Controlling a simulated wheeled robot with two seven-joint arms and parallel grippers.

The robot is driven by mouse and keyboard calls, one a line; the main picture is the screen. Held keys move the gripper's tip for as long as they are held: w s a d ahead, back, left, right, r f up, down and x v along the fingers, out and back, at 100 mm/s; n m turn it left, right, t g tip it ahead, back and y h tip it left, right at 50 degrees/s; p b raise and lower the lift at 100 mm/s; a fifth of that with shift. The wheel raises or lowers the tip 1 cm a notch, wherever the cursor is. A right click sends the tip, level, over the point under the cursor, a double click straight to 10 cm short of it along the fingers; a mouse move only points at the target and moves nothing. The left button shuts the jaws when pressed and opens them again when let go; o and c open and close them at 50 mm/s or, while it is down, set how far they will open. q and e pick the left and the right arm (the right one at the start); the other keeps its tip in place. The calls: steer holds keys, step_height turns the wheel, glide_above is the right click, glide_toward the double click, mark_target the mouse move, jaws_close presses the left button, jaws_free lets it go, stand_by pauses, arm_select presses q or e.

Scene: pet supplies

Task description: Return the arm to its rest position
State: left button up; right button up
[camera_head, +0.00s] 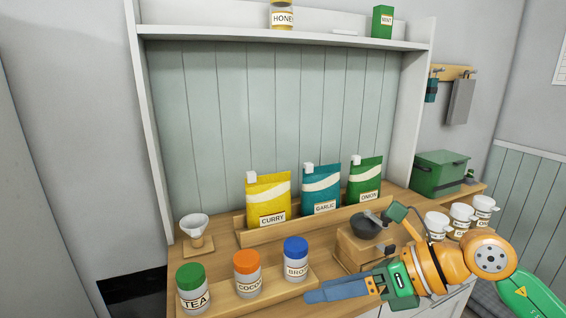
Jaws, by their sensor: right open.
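My right arm, orange and green, comes in from the lower right. Its gripper (322,293) has blue fingers pointing left, at the front of the counter, close to the right end of the jar tray (262,291). The gripper is open, and I see nothing held in it. In this view it is just below and right of the blue-lidded jar (296,268); I cannot tell the exact gap. My left gripper is not in view.
An orange-lidded jar (247,284) and a green-lidded TEA jar (193,304) share the tray. A dark bowl (367,229) sits on a wooden block (357,251) behind my gripper. Pouches (268,191) stand behind.

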steer(key=a+r+m+t+y, duration=0.65)
steer(key=r+m+y, duration=0.25)
steer(key=m, duration=0.2)
steer(key=w+d+f+m+t+h, duration=0.2)
steer(key=d+f+m+t+h, duration=0.2)
steer(key=d+f+m+h, duration=0.7)
steer(key=w+d+f+m+t+h, duration=0.3)
steer(key=f+m+h, duration=0.45)
steer(key=m, duration=0.75)
steer(key=s+d+f+m+g+h, duration=0.25)
steer(key=s+f+g, duration=0.4)
steer(key=f, duration=0.35)
steer(key=s+f+m+g+y, duration=0.1)
steer(key=s+f+g, duration=0.35)
steer(key=s, duration=0.35)
steer(key=s+f+m+g, duration=0.1)
steer(key=s+f+g, duration=0.2)
steer(key=s+f, duration=0.7)
steer(key=f, duration=1.1)
steer(key=s+d+f+g, duration=0.1)
steer(key=s+f+g, duration=0.1)
steer(key=s+f, duration=0.9)
steer(key=shift+s+d+f, duration=0.2)
steer(key=shift+s+f, duration=0.15)
steer(key=shift+s, duration=0.6)
